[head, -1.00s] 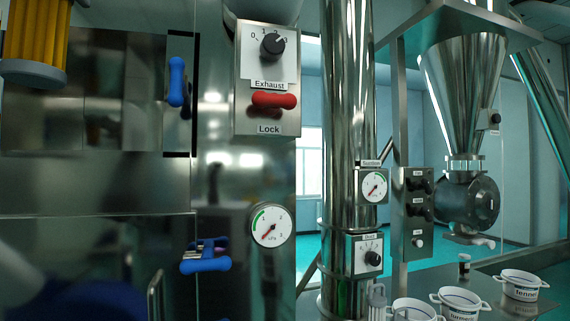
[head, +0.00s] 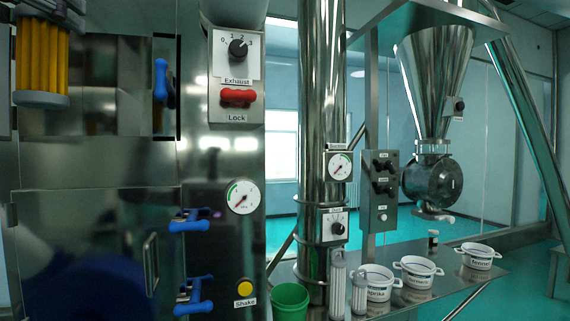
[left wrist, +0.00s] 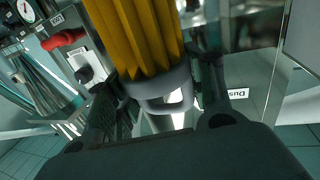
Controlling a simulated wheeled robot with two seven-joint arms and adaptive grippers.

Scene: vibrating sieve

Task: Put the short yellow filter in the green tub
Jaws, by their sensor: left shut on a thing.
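The yellow filter (head: 42,58) hangs upright at the upper left of the head view, with a grey disc at its lower end. My left gripper (head: 42,8) is at its top, partly cut off by the picture's upper edge. In the left wrist view, the fingers of my left gripper (left wrist: 165,105) are on both sides of the filter's grey handled cap, and the yellow pleats (left wrist: 135,35) extend beyond it. The green tub (head: 290,303) is at the bottom of the head view, low and right of the filter. Its bottom is cut off. My right gripper is not in view.
A steel cabinet (head: 95,160) with blue handles (head: 190,220) is behind and below the filter. The red lock handle (head: 238,97) and a steel pipe (head: 320,90) are to its right.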

